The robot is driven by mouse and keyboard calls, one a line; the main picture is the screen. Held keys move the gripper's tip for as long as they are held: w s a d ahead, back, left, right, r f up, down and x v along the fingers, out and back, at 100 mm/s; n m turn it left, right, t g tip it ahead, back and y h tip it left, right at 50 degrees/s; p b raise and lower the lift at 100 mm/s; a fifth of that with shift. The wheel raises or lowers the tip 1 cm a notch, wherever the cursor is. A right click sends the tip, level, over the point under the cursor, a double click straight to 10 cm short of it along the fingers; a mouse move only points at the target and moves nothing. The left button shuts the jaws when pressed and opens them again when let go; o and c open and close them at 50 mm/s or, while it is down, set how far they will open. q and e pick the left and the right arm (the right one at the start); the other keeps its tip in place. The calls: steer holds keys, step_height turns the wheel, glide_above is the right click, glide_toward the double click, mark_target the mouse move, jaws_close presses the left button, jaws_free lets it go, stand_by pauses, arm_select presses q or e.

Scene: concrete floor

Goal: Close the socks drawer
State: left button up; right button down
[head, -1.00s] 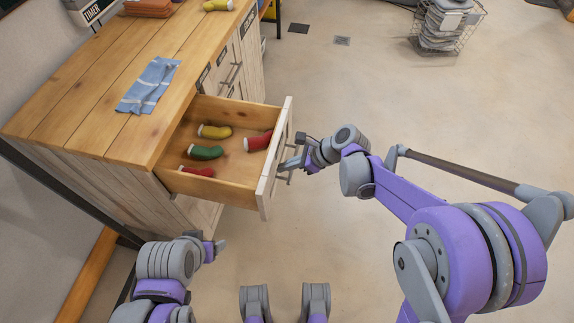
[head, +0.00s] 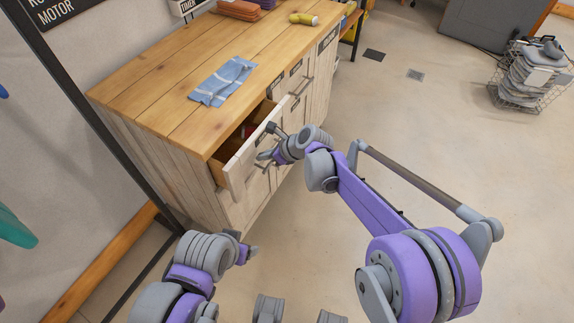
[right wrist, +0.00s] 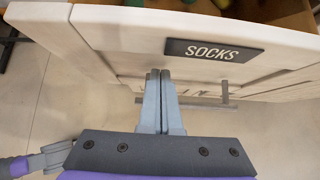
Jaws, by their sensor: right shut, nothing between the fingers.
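The socks drawer (head: 250,160) is partly open at the near end of the wooden cabinet (head: 180,160). Its pale front stands out from the cabinet, and only a narrow strip of the inside shows, with a red sock (head: 249,131) in it. In the right wrist view the drawer front carries a dark SOCKS label (right wrist: 213,52) and a bar handle (right wrist: 224,93).
A blue striped cloth (head: 222,82), a yellow sock (head: 303,19) and folded orange cloths (head: 240,9) lie on the cabinet top. A wire basket of folded cloths (head: 530,80) stands at the far right. The floor right of the cabinet is mostly clear.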

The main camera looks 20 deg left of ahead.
mark_target(243, 146)
arm_select(q)
steer(key=shift+d+r, duration=0.1)
steer(key=shift+r, duration=0.1)
arm_select(e)
steer(key=w+a, duration=0.2)
steer(key=a, duration=0.5)
steer(key=shift+a, duration=0.35)
steer(key=shift+r, duration=0.15)
